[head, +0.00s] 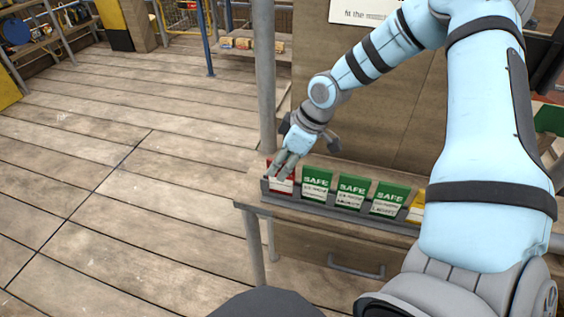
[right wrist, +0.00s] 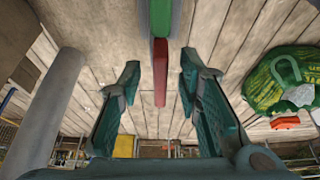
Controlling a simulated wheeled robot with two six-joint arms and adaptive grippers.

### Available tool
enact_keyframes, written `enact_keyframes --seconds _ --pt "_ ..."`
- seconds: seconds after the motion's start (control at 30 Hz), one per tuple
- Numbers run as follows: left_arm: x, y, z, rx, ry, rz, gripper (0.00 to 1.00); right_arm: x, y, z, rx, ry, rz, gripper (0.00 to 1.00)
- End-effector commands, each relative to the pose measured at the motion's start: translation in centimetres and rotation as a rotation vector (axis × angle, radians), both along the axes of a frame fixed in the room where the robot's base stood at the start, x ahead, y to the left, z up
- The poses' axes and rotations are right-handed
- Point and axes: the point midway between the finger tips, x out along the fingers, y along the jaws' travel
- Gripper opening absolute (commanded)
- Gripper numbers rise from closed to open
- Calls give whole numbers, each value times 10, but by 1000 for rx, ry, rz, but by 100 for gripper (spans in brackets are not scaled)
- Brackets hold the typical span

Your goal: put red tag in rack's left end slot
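The red tag (head: 283,186) stands upright in the left end of the grey rack (head: 345,211), left of the green tags. Its top is partly hidden by my right gripper (head: 284,168). In the right wrist view the red tag (right wrist: 160,72) shows edge-on between the fingertips. My right gripper (right wrist: 159,80) is open there, with a gap on each side of the tag. My left gripper is not in view.
Three green SAFE tags (head: 351,191) stand along the rack, with a yellow tag (head: 417,206) farther right, partly behind my arm. A grey post (head: 264,80) rises behind the rack's left end. The wooden floor at left is clear.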

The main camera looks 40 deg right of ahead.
Motion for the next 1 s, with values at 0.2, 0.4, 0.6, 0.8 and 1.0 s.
enact_keyframes --seconds 0.2,0.4,0.6,0.8,1.0 --pt "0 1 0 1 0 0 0 -3 -3 15 4 -6 0 32" --pt "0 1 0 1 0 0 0 -20 -15 65 4 -11 -1 32" --pt "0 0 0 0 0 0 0 -35 -25 103 2 -5 -2 32" --pt "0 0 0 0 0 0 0 -39 -27 111 -1 1 0 32" --pt "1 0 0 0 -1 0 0 -39 -27 111 -1 1 0 32"
